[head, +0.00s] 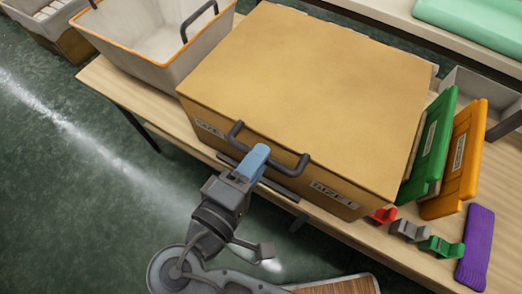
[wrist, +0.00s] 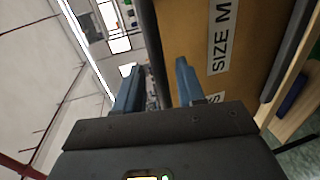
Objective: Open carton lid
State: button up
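The large tan carton (head: 310,70) stands on the table with its lid (head: 320,60) down flat. A dark handle (head: 268,146) runs along the lid's front edge. My gripper (head: 256,158), with blue fingers, is at the carton's front, by the middle of the handle. In the wrist view my gripper (wrist: 157,78) has its fingers apart, with a dark edge seen beyond the gap. I cannot tell whether that edge is the handle or lies between the fingertips. The carton's front (wrist: 190,35) with a SIZE M label (wrist: 221,35) is at right.
A grey bin (head: 150,45) with an orange rim stands left of the carton. Green (head: 432,140) and orange (head: 460,160) panels lean at its right. Small red, grey and green clips (head: 440,246) and a purple knitted piece (head: 475,245) lie at the table's front right.

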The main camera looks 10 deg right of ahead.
jog(key=shift+x, duration=0.95)
grip_shut()
